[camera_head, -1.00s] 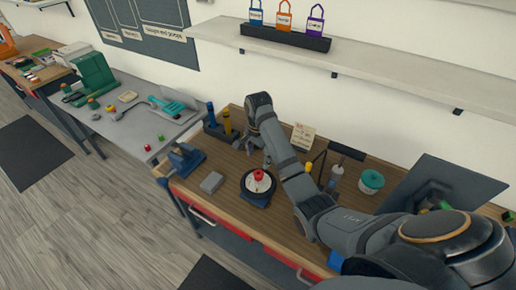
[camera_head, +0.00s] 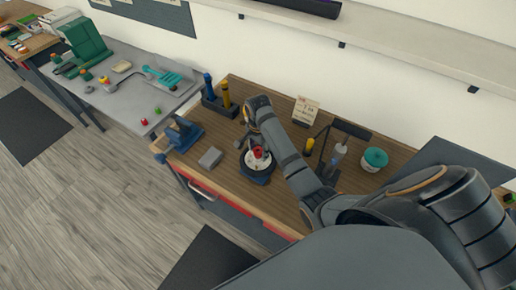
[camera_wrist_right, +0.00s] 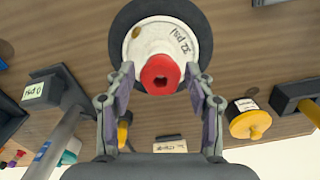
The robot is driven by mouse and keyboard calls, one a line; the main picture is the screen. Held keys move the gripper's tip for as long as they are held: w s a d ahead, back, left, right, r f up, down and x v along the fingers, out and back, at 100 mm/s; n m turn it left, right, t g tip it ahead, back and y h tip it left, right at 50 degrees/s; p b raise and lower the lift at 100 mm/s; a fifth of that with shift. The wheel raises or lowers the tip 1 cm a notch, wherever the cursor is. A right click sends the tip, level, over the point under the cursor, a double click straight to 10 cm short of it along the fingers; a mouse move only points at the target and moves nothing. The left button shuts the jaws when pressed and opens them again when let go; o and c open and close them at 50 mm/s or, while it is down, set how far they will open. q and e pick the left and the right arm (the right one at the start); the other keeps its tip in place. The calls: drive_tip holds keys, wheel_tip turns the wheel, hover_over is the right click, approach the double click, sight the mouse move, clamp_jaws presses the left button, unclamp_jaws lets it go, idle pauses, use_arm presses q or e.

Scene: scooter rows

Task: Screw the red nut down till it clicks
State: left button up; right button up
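The red nut (camera_head: 258,152) sits on top of a white hub with a dark round rim (camera_head: 246,170) on the wooden bench. My right gripper (camera_wrist_right: 161,82) is open, with one finger on each side of the nut and a visible gap at both sides. In the head view the right gripper (camera_head: 248,138) is just behind the nut, partly hidden by its own wrist. My left gripper is not in view.
A grey block (camera_head: 210,157) and a blue vise (camera_head: 183,134) stand left of the hub. A holder with blue and yellow tools (camera_head: 220,105) stands behind. A teal-lidded jar (camera_head: 375,159) and a small card (camera_head: 305,110) are to the right.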

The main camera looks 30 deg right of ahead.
drive_tip(key=c, duration=0.8)
drive_tip(key=m, duration=0.2)
drive_tip(key=shift+m, duration=0.3)
drive_tip(key=shift+c, duration=0.2)
drive_tip(key=m, duration=0.8)
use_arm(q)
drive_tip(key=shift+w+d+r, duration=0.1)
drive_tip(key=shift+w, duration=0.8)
use_arm(e)
drive_tip(key=m, duration=0.3)
drive_tip(key=o, duration=1.2)
